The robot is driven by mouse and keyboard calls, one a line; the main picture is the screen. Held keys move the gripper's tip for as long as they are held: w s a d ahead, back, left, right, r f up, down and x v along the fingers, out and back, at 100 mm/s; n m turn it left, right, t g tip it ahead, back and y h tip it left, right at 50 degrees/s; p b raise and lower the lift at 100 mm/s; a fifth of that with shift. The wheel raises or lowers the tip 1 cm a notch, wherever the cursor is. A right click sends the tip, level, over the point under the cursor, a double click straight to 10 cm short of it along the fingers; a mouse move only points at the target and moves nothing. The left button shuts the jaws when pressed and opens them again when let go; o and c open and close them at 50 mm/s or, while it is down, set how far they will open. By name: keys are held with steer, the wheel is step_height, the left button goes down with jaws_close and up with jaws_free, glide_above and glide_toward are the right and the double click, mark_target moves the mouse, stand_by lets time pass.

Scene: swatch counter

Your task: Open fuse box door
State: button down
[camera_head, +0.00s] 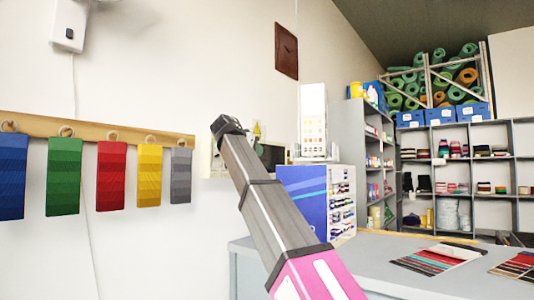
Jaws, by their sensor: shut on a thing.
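A cream fuse box (206,163) is on the wall near the middle of the picture, mostly hidden behind my arm. A small yellow mark (257,130) and a dark panel (272,156) show just right of my arm, by the box. My gripper (229,126) is the dark end of my arm, at the upper edge of the box area. It is shut on what appears to be the fuse box door. The fingertips, the grip point and how far the door stands open are hidden.
Coloured swatches hang from a wooden rail (95,131) at left. A blue-sided display rack (303,195) and a white chart stand (312,110) stand close right of my arm. A grey counter (390,262) fills the lower right. Shelves (455,180) stand behind.

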steer(key=s+a+m+g+h, duration=0.3)
steer(key=s+a+m, duration=0.1)
steer(key=s+a, duration=0.3)
steer(key=shift+s+a+g+h, duration=0.15)
steer(key=shift+a+g+h, duration=0.2)
steer(key=shift+a, duration=0.6)
steer(key=c, duration=0.9)
jaws_free()
steer(key=v, duration=1)
steer(key=shift+s+a+r, duration=0.15)
steer(key=shift+s+a, duration=0.05)
steer(key=shift+a, duration=0.05)
